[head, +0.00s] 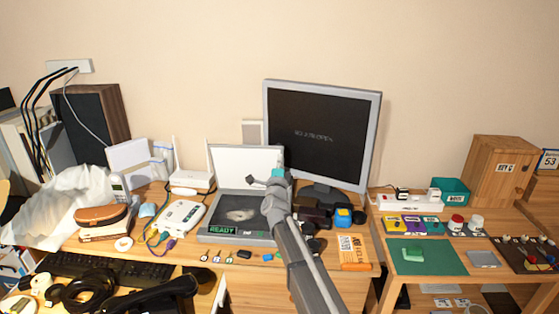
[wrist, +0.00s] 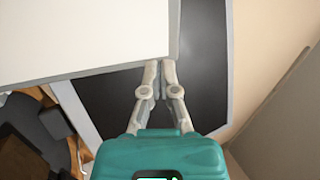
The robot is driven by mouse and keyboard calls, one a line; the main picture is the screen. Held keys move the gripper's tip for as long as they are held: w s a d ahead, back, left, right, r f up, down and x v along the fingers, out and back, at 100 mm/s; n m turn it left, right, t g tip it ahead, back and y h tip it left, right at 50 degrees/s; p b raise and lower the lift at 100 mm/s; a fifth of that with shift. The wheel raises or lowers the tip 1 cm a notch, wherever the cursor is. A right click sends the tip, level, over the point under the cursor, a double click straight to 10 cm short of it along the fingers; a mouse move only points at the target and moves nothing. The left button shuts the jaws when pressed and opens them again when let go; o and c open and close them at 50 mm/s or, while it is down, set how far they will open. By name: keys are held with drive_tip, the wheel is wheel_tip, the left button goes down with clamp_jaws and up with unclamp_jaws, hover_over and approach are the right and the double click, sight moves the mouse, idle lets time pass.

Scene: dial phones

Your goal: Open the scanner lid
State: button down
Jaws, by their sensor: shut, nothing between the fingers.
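The scanner (head: 213,229) is a grey flatbed with a dark glass and a green READY display, on the desk left of the monitor. Its lid (head: 232,160) stands raised at the back, with its white underside facing forward. In the wrist view the white lid (wrist: 75,35) fills the upper left. My gripper (head: 252,181) is in front of the lid's right part. Its fingers (wrist: 160,64) are shut and empty, with the tips at the lid's lower right corner in the wrist picture. I cannot tell whether they touch it. My arm hides part of the scanner's right side.
A monitor (head: 320,130) stands close behind and right of the lid. A white router (head: 192,181) with antennas and a white box (head: 180,216) with cables are at the left. Dark items and a blue-yellow object (head: 343,215) crowd the right. A keyboard (head: 105,268) lies in front.

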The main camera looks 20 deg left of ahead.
drive_tip(key=s+r+b+v, duration=0.1)
drive_tip(key=r+b+v, duration=0.1)
drive_tip(key=v, duration=1)
drive_tip(key=shift+s+b, duration=0.3)
drive_tip(key=shift+b, duration=0.15)
drive_tip(key=shift+d, duration=0.1)
